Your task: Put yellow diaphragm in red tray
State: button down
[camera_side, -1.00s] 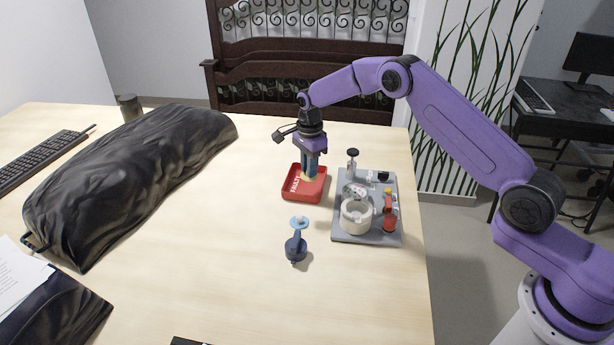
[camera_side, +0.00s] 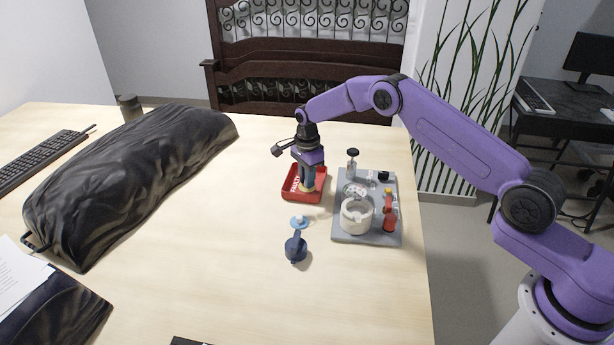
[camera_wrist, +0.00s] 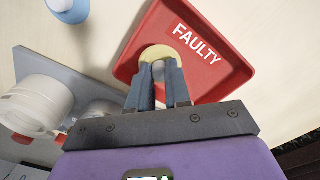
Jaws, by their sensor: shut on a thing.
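The yellow diaphragm (camera_wrist: 154,54) is a pale yellow disc with a light knob in the middle, seen in the wrist view. My gripper (camera_wrist: 160,72) is shut on it. The diaphragm is over the floor of the red tray (camera_wrist: 216,80), which is marked FAULTY. In the side view my gripper (camera_side: 306,188) points down into the red tray (camera_side: 289,197), and a bit of yellow (camera_side: 306,191) shows at its fingertips. I cannot tell whether the diaphragm touches the tray floor.
A grey board (camera_side: 349,238) with a white cup-shaped housing (camera_side: 356,217) and a red part (camera_side: 390,219) stands right of the tray. A black covered bundle (camera_side: 135,180) lies at left.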

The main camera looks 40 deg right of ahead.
jog(key=shift+f, duration=0.4)
jog(key=c, duration=1.1)
grip_release()
notch_tip(320, 180, up, 13)
jog(key=s+a+r+n, duration=0.3)
jog(key=s+n, duration=0.2)
jog(key=s, duration=0.2)
jog(key=s+a+r+n, duration=0.3)
jog(key=s+r+n, duration=0.15)
jog(key=s, duration=0.25)
jog(key=s+a+r+n, duration=0.2)
jog(key=s+a+n, duration=0.1)
jog(key=s+n, duration=0.25)
jog(key=s+d+n, duration=0.3)
jog(key=s+n, duration=0.2)
jog(key=s, duration=0.4)
jog(key=s+d+n, duration=0.4)
jog(key=s+n, duration=0.1)
jog(key=s, duration=0.5)
jog(key=s+d+n, duration=0.3)
jog(key=s+n, duration=0.2)
jog(key=s, duration=0.5)
jog(key=shift+d+f+n, duration=0.3)
jog(key=shift+f, duration=0.05)
